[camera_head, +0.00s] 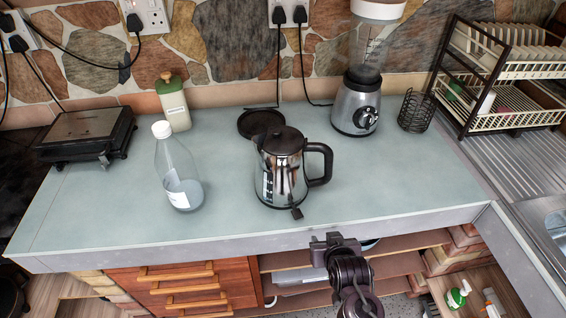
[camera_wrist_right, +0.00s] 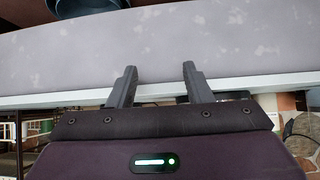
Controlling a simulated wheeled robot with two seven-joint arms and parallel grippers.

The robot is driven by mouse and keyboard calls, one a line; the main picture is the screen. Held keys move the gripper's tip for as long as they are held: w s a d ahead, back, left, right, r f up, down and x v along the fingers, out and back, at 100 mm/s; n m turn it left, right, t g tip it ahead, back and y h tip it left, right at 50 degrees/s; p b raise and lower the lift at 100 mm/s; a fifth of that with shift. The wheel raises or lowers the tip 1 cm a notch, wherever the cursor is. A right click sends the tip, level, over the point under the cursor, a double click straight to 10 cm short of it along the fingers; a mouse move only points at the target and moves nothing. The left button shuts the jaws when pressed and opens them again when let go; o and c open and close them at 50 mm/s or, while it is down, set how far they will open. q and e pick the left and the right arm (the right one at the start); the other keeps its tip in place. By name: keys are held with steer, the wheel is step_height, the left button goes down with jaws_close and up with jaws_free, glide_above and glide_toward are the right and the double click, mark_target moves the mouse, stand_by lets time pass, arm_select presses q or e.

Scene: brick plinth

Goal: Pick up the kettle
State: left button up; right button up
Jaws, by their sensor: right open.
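The kettle (camera_head: 279,180) is shiny steel with a black lid and a black handle (camera_head: 322,165) on its right side. It stands upright on the pale counter, in front of its round black base (camera_head: 256,122). My right gripper (camera_head: 325,238) is at the counter's front edge, below and to the right of the kettle and apart from it. In the right wrist view its two fingers (camera_wrist_right: 160,72) are spread with nothing between them, facing the grey counter edge. The kettle is not clearly seen in the right wrist view. My left gripper is out of sight.
A clear bottle (camera_head: 178,172) stands left of the kettle, with a green-capped bottle (camera_head: 173,104) behind it. A blender (camera_head: 355,106) and a wire holder (camera_head: 416,111) stand behind right. A black grill (camera_head: 88,135) is far left. The counter's right front (camera_head: 415,185) is clear.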

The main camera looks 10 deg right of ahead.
mark_target(328, 164)
steer(key=w+r+t, duration=0.1)
steer(key=w+r, duration=0.1)
steer(key=r, duration=0.1)
steer(key=w+r+m+t+h, duration=0.1)
steer(key=w+r+t, duration=0.1)
steer(key=r, duration=0.1)
steer(key=w+r+t+h, duration=0.1)
steer(key=w+r, duration=0.1)
steer(key=r, duration=0.2)
steer(key=shift+a+m+t+p, duration=0.25)
steer(key=shift+m+t+p, duration=0.05)
steer(key=shift+m+t, duration=0.1)
steer(key=r+t, duration=0.1)
steer(key=w+r+t+h, duration=0.1)
steer(key=r, duration=0.1)
steer(key=w+r+t+h, duration=0.1)
steer(key=shift+w+d+r+m+p, duration=0.15)
steer(key=shift+d+r+m+p, duration=0.15)
steer(key=shift+r+m, duration=0.1)
steer(key=p+x, duration=0.1)
steer(key=x, duration=0.3)
steer(key=p+x, duration=0.1)
steer(key=shift+w+d+f+p, duration=0.15)
steer(key=shift+w+f+p, duration=0.2)
steer(key=shift+f, duration=0.05)
steer(key=shift+w+d+f, duration=0.15)
steer(key=shift+w+f, duration=0.05)
steer(key=shift+w, duration=0.35)
jaws_close()
